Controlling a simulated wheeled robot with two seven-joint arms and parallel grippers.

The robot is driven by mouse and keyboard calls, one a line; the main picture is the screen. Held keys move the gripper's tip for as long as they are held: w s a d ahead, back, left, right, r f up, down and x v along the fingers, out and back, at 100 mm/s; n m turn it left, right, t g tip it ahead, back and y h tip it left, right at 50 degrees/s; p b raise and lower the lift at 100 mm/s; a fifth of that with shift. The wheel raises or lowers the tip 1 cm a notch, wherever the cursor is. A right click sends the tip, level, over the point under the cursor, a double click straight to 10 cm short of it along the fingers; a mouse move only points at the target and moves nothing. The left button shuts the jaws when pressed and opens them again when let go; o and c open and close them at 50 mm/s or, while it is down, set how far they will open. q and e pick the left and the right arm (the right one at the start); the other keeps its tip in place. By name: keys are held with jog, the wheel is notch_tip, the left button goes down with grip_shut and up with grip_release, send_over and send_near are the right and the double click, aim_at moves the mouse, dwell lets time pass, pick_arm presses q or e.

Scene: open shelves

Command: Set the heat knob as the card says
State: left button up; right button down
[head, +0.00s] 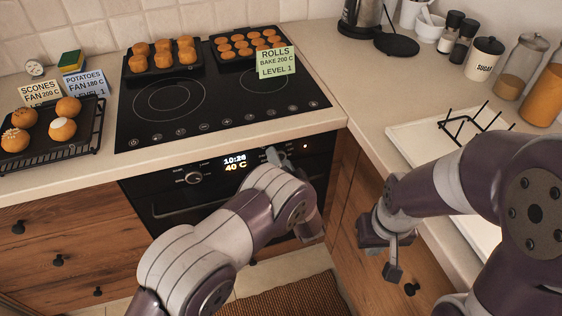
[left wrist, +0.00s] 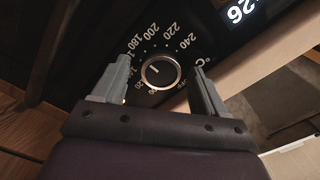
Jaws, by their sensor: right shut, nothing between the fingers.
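The heat knob (left wrist: 160,72) shows in the left wrist view, a round knob with a pale rim inside a ring of temperature numbers. A light mark on its face points to the upper left; its exact setting is hard to read. My left gripper (left wrist: 158,82) is open, one finger on either side of the knob, with gaps visible. In the head view my left gripper (head: 277,156) hides the knob. The rolls card (head: 276,62) reads bake 200 C, level 1. The oven display (head: 235,162) reads 10:26 and 40 C. My right gripper (head: 393,268) is shut and empty.
A second knob (head: 194,178) sits left of the display. A scones card (head: 41,92) reads fan 200 C and a potatoes card (head: 87,82) fan 180 C. Trays of rolls stand on the black hob (head: 215,103). A white tray (head: 408,133) with a black rack lies right.

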pick_arm(q)
jog(key=shift+d, duration=0.1)
jog(key=v, duration=1.2)
jog(key=shift+s, duration=0.3)
